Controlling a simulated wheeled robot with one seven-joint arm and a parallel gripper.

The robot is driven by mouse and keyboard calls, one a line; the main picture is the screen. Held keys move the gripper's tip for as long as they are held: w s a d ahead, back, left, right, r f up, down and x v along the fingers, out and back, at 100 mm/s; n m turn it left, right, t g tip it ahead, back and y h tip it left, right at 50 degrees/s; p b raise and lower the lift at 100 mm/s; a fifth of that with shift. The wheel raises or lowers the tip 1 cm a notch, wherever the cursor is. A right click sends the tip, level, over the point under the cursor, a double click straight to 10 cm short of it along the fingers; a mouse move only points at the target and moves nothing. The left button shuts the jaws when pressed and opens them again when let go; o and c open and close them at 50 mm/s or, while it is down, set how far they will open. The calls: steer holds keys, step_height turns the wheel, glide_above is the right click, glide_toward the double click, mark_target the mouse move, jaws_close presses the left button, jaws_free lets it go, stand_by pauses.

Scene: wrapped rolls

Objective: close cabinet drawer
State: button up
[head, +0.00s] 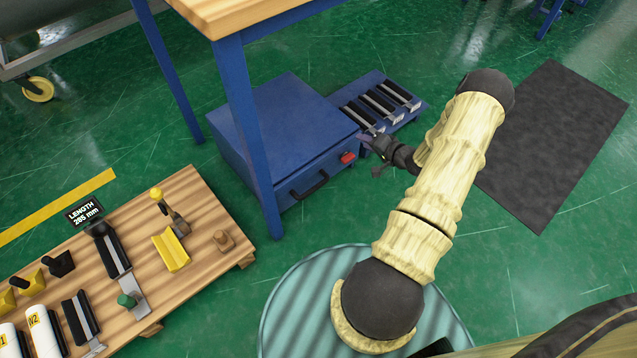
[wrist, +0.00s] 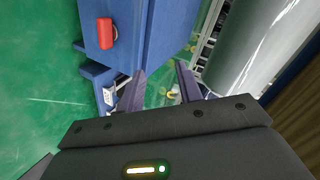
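The blue cabinet (head: 275,125) stands on the green floor beneath a table. Its near face carries a dark handle (head: 310,187) and a red fitting (head: 347,157). A shallow blue drawer (head: 408,118) sticks out on the cabinet's right side, with several black rolls in it. My gripper (head: 376,153) is beside the red fitting, near the drawer's near edge; contact cannot be told. In the wrist view, the cabinet (wrist: 160,35) and red fitting (wrist: 106,33) lie ahead. The gripper's two fingers (wrist: 160,80) are apart, with nothing held between them.
A blue table leg (head: 247,130) stands in front of the cabinet. A low wooden platform (head: 205,205) with tools and rolls is at the lower left. A dark mat (head: 550,140) lies on the right.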

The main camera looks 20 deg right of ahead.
steer(key=a+r+n+g+h+p, duration=0.25)
steer(key=a+r, duration=0.35)
steer(key=r, duration=0.5)
steer(key=a+r+n+g+h+p, duration=0.2)
steer(key=a+r+n+g+p, duration=0.15)
steer(key=a+r, duration=0.45)
steer(key=s+a+r+n+g+p, duration=0.3)
steer(key=s+a+r+n+p, duration=0.1)
steer(key=s+a+r, duration=0.9)
steer(key=s+r+y, duration=0.1)
steer(key=s+r, duration=0.2)
steer(key=s, duration=0.1)
steer(key=shift+s+a+r+g, duration=0.35)
steer(key=shift+r+g, duration=0.05)
